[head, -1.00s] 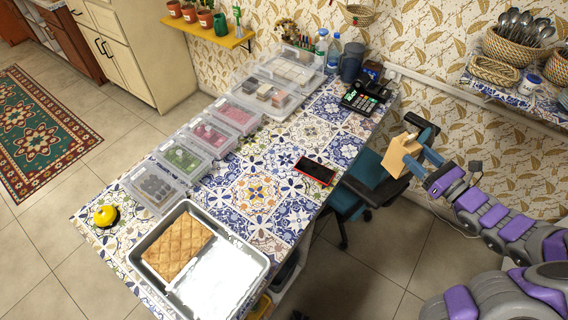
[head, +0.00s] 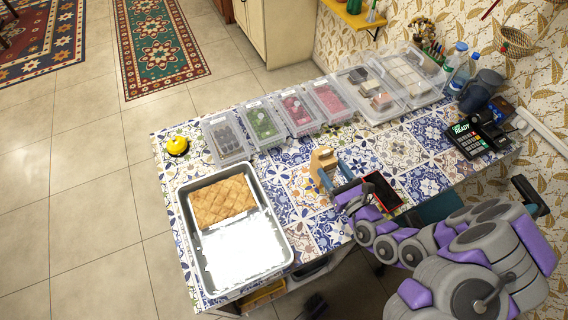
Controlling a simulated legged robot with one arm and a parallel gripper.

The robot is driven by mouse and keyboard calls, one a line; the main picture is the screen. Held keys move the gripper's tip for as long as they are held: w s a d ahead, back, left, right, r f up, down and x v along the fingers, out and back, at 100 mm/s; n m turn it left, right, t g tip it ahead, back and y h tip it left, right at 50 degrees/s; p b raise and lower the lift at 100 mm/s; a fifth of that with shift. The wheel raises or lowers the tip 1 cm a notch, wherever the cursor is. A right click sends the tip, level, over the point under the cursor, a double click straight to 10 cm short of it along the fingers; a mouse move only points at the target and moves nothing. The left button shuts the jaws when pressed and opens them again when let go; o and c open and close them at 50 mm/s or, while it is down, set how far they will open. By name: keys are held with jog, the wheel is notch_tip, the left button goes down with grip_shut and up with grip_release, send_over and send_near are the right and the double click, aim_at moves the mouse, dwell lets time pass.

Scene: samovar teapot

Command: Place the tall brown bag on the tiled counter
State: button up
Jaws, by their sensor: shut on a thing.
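The tall brown bag (head: 322,161) is a tan paper-like block, upright or slightly tilted. My gripper (head: 330,177) is shut on it, with the blue fingers at its lower right side. The tiled counter (head: 329,229) has a blue, white and yellow patterned top. The bag shows over the middle of this counter, left of the red-edged phone. I cannot tell whether its base touches the tiles. My arm reaches in from the lower right and hides part of the counter's near edge.
A grey tray (head: 287,247) with a brown pastry slab (head: 222,202) stands at the left. A red-edged phone (head: 383,190) lies close to my gripper. Several clear containers (head: 228,139) line the back, and a card terminal (head: 476,136) stands right. Bare tiles surround the bag.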

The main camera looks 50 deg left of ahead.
jog(key=w+f+b, duration=0.3)
jog(key=w+f, duration=0.3)
jog(key=w, duration=0.7)
jog(key=shift+w+a+f+b, duration=0.15)
jog(key=shift+w+a+b, duration=0.15)
jog(key=shift+b, duration=0.1)
jog(key=shift+f, duration=0.15)
jog(key=o, duration=1.2)
jog(key=shift+c, duration=0.2)
jog(key=p+v, duration=0.2)
jog(key=v, duration=1)
jog(key=shift+p, duration=0.35)
